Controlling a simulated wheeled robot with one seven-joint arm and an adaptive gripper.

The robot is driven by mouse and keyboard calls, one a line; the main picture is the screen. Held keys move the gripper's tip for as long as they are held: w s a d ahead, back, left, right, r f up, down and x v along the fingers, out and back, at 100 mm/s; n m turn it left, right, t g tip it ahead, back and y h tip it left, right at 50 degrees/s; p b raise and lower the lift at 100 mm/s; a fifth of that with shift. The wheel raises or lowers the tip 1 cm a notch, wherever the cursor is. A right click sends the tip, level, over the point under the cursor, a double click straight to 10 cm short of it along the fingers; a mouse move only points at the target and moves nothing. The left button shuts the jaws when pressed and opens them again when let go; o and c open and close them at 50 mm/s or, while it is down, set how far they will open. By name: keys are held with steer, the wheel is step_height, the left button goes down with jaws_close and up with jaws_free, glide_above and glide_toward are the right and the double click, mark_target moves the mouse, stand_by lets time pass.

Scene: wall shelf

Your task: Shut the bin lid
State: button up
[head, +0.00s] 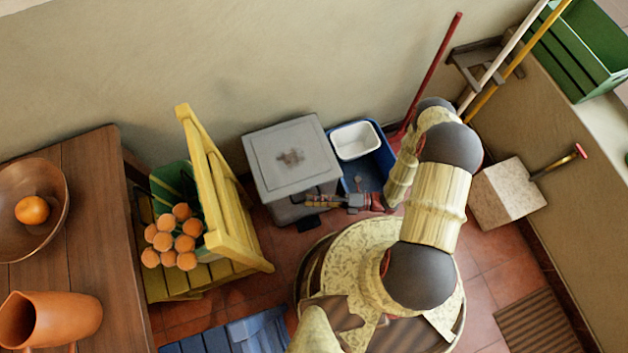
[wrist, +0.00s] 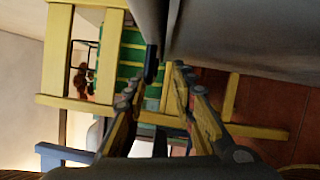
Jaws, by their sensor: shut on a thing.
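The grey bin (head: 290,213) stands against the wall, left of a blue crate. Its square grey lid (head: 268,141) lies over the top, with a dark smudge at its middle. My gripper (head: 318,201) is at the lid's front edge, reaching in from the right. In the wrist view, the two fingers (wrist: 160,82) close around a small dark tab (wrist: 151,63) at the edge of the lid. A thin dark gap shows there between the lid (wrist: 150,18) and the bin body (wrist: 245,38). Whether the lid touches the rim all round is hidden.
A yellow chair (head: 220,190) with orange balls (head: 173,240) stands left of the bin. The blue crate (head: 374,170) with a white tub (head: 355,141) is close on the right.

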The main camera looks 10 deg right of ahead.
steer(key=shift+w+d+f, duration=0.1)
steer(key=shift+d, duration=0.05)
steer(key=s+d, duration=0.2)
steer(key=d, duration=0.9)
steer(key=shift+d+f, duration=0.3)
steer(key=shift+f, duration=0.05)
